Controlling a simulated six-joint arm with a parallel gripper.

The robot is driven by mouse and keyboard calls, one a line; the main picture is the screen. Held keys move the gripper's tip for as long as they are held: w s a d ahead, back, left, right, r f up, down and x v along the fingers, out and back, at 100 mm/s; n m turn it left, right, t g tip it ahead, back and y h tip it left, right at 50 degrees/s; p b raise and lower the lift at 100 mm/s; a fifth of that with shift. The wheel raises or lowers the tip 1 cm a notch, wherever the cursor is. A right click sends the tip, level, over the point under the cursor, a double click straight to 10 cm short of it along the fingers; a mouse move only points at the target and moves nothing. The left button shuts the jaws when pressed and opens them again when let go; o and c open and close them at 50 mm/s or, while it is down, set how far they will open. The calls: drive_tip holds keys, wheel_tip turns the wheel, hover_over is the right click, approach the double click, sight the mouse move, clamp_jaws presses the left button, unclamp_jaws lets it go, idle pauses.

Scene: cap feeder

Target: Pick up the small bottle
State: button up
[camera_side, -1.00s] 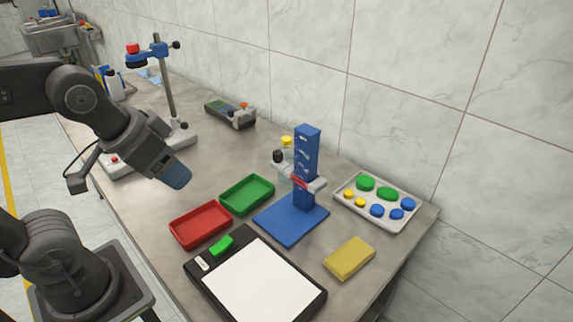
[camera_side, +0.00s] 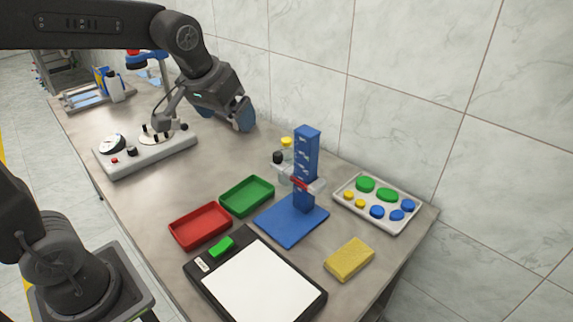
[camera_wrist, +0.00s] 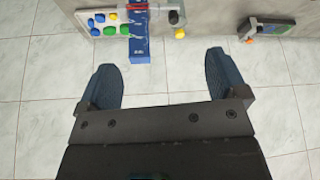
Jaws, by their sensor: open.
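In the wrist view the yellow cap (camera_wrist: 180,33) and black cap (camera_wrist: 173,17) show near the top, right of the blue tower (camera_wrist: 139,45). My gripper (camera_side: 243,117) is raised at the back near the wall, left of and apart from the bottles. In the wrist view its fingers (camera_wrist: 162,65) are wide apart with nothing between them.
The blue tower (camera_side: 306,150) stands right beside the bottles. A green tray (camera_side: 247,195), red tray (camera_side: 200,225), black-framed white pad (camera_side: 258,283), yellow sponge (camera_side: 349,258) and cap tray (camera_side: 351,206) lie around it. The table between is bare.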

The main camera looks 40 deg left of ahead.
drive_tip(key=w+a+f+n, duration=0.1)
drive_tip(key=w+a+f, duration=0.1)
drive_tip(key=w, duration=0.6)
drive_tip(key=n+g+y, duration=0.1)
drive_tip(key=n, duration=0.2)
approach(287, 140)
drive_tip(key=x, duration=0.6)
drive_tip(key=shift+a+f, duration=0.2)
drive_tip(key=shift+f, duration=0.1)
drive_tip(key=shift+y, duration=0.3)
drive_tip(key=shift+x, duration=2.95)
drive_tip(key=shift+d, duration=0.15)
drive_tip(key=c, duration=1.4)
drive_tip(key=shift+w+r, duration=0.1)
drive_tip(key=shift+c, duration=0.2)
drive_tip(key=shift+r, duration=0.1)
